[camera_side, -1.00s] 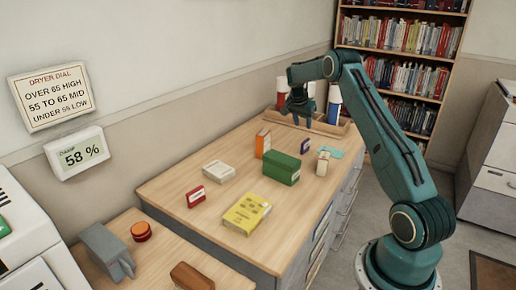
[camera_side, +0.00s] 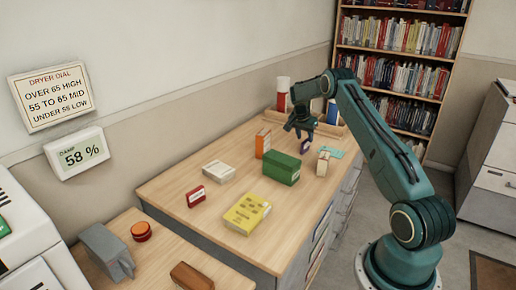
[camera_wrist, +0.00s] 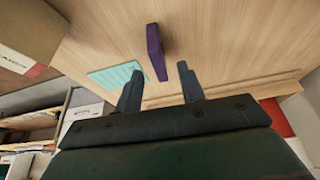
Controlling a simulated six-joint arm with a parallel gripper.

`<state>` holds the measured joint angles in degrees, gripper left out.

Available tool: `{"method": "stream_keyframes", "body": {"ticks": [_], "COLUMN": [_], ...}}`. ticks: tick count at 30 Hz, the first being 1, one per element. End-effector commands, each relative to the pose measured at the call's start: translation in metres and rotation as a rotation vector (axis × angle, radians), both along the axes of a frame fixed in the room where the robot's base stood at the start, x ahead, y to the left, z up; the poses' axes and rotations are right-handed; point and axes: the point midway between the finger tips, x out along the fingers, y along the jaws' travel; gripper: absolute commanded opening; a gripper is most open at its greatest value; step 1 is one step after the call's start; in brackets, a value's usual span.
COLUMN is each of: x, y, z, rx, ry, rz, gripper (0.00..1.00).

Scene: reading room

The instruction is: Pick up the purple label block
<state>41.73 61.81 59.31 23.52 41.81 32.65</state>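The purple label block (camera_side: 305,147) stands upright on the wooden counter, just below my gripper (camera_side: 299,131) in the side view. In the wrist view the purple block (camera_wrist: 157,53) shows as a narrow upright slab ahead of the fingertips. My gripper (camera_wrist: 157,82) is open there, its two fingers spread wide and empty. The block lies beyond the tips, roughly in line with the gap between them. The fingers do not touch it in the wrist view.
A green box (camera_side: 282,168) and an orange box (camera_side: 263,142) stand close by on the counter (camera_side: 170,185). A small cream block (camera_side: 322,163) and a teal card (camera_side: 334,152) lie to the right. A wooden tray with bottles stands behind. A yellow box (camera_side: 246,214) lies nearer.

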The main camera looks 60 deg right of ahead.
Motion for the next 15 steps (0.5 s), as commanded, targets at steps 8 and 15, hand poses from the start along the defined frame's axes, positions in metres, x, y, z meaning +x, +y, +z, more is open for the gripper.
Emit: {"method": "stream_keyframes", "body": {"ticks": [8,15], "x": [-0.002,-0.002], "y": [-0.011,-0.015], "z": [-0.03,-0.039], "rx": [0.0,0.0], "ry": [0.001,0.0], "rz": [-0.001,-0.001], "gripper": [0.39,0.39]}}
